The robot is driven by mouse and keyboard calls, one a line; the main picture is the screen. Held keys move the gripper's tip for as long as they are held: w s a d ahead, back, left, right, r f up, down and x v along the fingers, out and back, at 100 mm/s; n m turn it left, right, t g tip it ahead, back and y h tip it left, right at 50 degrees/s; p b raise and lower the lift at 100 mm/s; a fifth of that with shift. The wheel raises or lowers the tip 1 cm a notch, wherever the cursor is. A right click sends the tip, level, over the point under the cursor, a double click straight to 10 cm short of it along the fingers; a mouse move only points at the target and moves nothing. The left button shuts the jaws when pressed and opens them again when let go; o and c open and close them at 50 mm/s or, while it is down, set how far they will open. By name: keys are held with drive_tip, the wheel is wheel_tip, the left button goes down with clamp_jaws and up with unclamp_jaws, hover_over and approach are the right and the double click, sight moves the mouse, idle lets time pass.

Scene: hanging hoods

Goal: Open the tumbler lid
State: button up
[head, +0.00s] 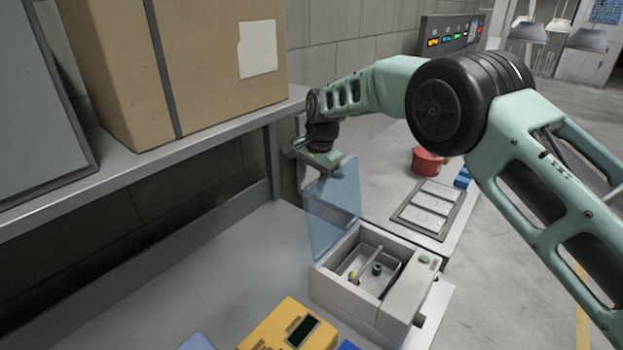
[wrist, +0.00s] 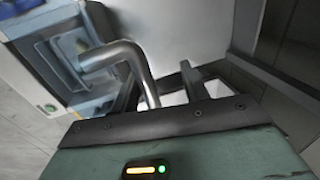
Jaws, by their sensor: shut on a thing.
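The tumbler (head: 345,292) is a pale grey box with an open top. Inside it are a rod and small green and yellow parts. Its see-through blue lid (head: 333,212) stands steeply raised at the back left edge. My gripper (head: 318,168) is at the lid's upper edge and shut on it. In the wrist view, a bent metal bar (wrist: 118,58) reaches my gripper (wrist: 165,92), and the jaw contact is partly hidden by the gripper body. The tumbler (wrist: 50,75) also shows at upper left there, with a green button.
A shelf with a large cardboard box (head: 185,65) stands at left, near my gripper. A yellow device (head: 290,327) sits in front of the tumbler. A red container (head: 427,161) and a panel with pale plates (head: 428,208) lie behind it.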

drive_tip(key=shift+w+r, duration=0.15)
drive_tip(key=shift+r, duration=0.15)
wheel_tip(320, 180, up, 16)
drive_tip(key=s+d+b, duration=0.2)
drive_tip(key=b, duration=0.3)
drive_tip(key=shift+s+d+r, duration=0.15)
drive_tip(key=shift+d+r, duration=0.1)
drive_tip(key=shift+d, duration=0.15)
drive_tip(key=s+d+f+n+b, duration=0.2)
drive_tip(key=s+d+f+n, duration=0.2)
drive_tip(key=s, duration=1)
drive_tip(key=s+d+f+n+b, duration=0.3)
drive_tip(key=s+d+f+n, duration=0.2)
drive_tip(key=s+f, duration=0.4)
drive_tip(key=s+d+f+n+g+h+b, duration=0.1)
drive_tip(key=s+d+f+n, duration=0.4)
drive_tip(key=s, duration=1.5)
wheel_tip(320, 180, down, 2)
drive_tip(key=shift+f+n+b, duration=0.1)
drive_tip(key=shift+n+b, duration=0.4)
drive_tip(key=shift+b, duration=0.4)
